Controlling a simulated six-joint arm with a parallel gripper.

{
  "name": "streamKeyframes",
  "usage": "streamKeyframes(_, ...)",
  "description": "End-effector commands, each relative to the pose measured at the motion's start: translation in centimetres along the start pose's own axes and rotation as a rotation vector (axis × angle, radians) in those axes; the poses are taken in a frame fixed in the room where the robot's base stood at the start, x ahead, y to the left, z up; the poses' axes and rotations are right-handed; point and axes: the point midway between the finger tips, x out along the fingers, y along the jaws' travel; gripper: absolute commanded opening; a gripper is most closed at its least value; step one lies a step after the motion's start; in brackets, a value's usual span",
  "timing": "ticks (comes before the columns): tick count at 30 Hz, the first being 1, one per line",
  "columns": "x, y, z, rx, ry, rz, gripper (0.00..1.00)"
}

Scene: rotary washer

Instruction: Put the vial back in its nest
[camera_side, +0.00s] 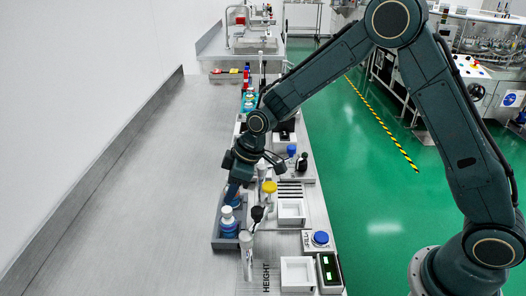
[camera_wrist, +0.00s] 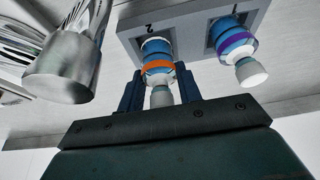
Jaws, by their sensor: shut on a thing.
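My gripper (camera_wrist: 160,88) is shut on a vial with a blue body, an orange band (camera_wrist: 158,67) and a pale cap pointing toward my gripper. The vial's far end is at the grey nest block (camera_wrist: 190,30), by the position marked 2. I cannot tell whether it is fully seated. A second vial, with a purple band (camera_wrist: 236,45) and a white cap, stands in the position marked 1. In the side view my gripper (camera_side: 233,193) reaches down at the grey nest block (camera_side: 217,243), and a white-capped vial (camera_side: 228,220) shows just in front of it. The held vial is mostly hidden there.
A metal cup with steel tools (camera_wrist: 65,65) stands close beside the nest in the wrist view. White trays (camera_side: 297,273), a blue button (camera_side: 320,238) and a yellow-topped item (camera_side: 269,188) stand to the right. The bench at left (camera_side: 130,190) is clear.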

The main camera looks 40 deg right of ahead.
Motion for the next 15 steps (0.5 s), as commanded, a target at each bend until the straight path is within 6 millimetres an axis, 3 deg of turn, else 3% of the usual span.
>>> streamKeyframes(4, 0.92, 0.00, 0.37, 0.000, 0.000, 0.001, 0.08)
streamKeyframes(15, 1.11, 0.00, 0.45, 0.000, 0.001, 0.001, 0.08)
